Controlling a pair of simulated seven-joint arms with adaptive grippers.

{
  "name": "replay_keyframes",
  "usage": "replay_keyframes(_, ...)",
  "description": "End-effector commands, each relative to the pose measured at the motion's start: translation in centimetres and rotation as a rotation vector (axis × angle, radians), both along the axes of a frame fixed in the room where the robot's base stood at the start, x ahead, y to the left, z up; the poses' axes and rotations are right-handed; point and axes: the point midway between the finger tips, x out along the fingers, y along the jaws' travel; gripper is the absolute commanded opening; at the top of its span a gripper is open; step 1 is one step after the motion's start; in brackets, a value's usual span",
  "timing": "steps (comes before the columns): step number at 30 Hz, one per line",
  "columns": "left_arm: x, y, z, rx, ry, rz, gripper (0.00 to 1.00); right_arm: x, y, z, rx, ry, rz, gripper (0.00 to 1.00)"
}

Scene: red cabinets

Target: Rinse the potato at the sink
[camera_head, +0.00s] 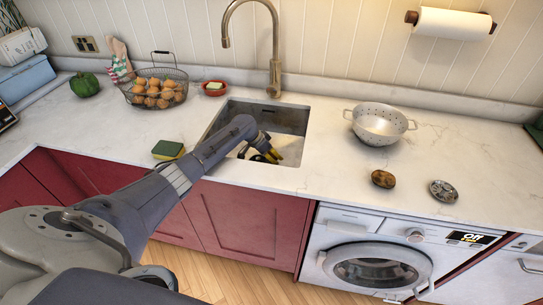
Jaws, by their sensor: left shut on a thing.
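A brown potato (383,179) lies on the white countertop, right of the sink and in front of the colander. The sink (225,126) is a recessed basin with a tall brass-coloured faucet (275,80) behind it; no running water shows. My left arm reaches in from the left, and my left gripper (266,150) is down in the sink, well left of the potato. It is shut on a yellow thing (276,154), mostly hidden by the gripper, so I cannot tell what it is. My right gripper is out of view.
A white colander (380,124) and a small metal drain strainer (443,190) stand near the potato. The right counter is mostly clear.

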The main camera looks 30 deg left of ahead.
Motion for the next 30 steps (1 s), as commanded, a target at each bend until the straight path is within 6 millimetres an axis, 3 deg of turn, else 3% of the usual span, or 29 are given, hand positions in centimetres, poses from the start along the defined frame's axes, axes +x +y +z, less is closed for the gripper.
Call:
replay_keyframes(17, 0.0, 0.0, 0.2, 0.000, 0.000, 0.000, 0.00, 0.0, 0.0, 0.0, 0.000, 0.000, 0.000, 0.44)
replay_keyframes(30, 0.1, 0.1, 3.1, 0.001, -0.002, 0.000, 0.00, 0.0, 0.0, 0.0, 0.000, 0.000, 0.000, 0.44)
